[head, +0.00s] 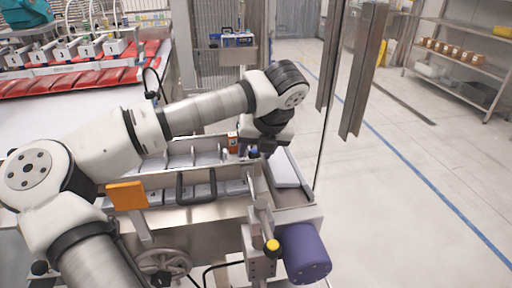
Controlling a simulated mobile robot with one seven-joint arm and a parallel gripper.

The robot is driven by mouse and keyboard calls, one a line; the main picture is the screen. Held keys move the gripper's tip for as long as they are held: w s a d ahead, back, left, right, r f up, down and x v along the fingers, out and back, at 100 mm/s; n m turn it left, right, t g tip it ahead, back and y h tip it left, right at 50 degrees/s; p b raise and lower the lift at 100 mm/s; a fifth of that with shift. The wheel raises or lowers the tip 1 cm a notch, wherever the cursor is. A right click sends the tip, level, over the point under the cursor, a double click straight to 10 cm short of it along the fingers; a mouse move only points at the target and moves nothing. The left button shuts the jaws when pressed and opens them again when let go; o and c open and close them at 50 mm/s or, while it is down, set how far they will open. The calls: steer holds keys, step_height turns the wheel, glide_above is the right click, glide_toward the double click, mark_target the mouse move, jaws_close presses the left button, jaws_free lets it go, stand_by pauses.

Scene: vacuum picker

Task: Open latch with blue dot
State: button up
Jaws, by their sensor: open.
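My gripper (264,148) is at the right end of the metal machine, pointing down from the dark wrist. Its fingers are small and partly hidden by my wrist. A small blue spot (252,153) shows just left of the fingers, beside a small orange-and-white part (233,140). I cannot tell whether this blue spot is the dot on the latch, and the latch's shape is not clear. I cannot tell whether the fingers touch anything there.
The machine has a black handle (181,188), an orange plate (127,195), a handwheel (165,262), a yellow knob (272,246) and a purple motor (304,252). Metal posts (364,70) stand behind right. Open floor (400,220) lies right. Shelves (468,60) stand far right.

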steer(key=shift+f, duration=0.1)
steer(key=c, duration=1)
steer(key=b, duration=0.1)
steer(key=n+b, duration=0.1)
steer(key=b, duration=0.1)
steer(key=shift+d+f, duration=0.25)
steer(key=shift+d, duration=0.05)
steer(key=shift+w+d+r+n+g+y+b, duration=0.15)
steer(key=shift+n+g+y+b, duration=0.1)
steer(key=shift+n+b, duration=0.25)
steer(key=shift+s+d+r+n+g+y+b, duration=0.15)
steer(key=shift+n+y+b, duration=0.1)
steer(key=shift+n+b, duration=0.25)
steer(key=shift+w, duration=0.1)
steer(key=o, duration=1)
steer(key=shift+r, duration=0.15)
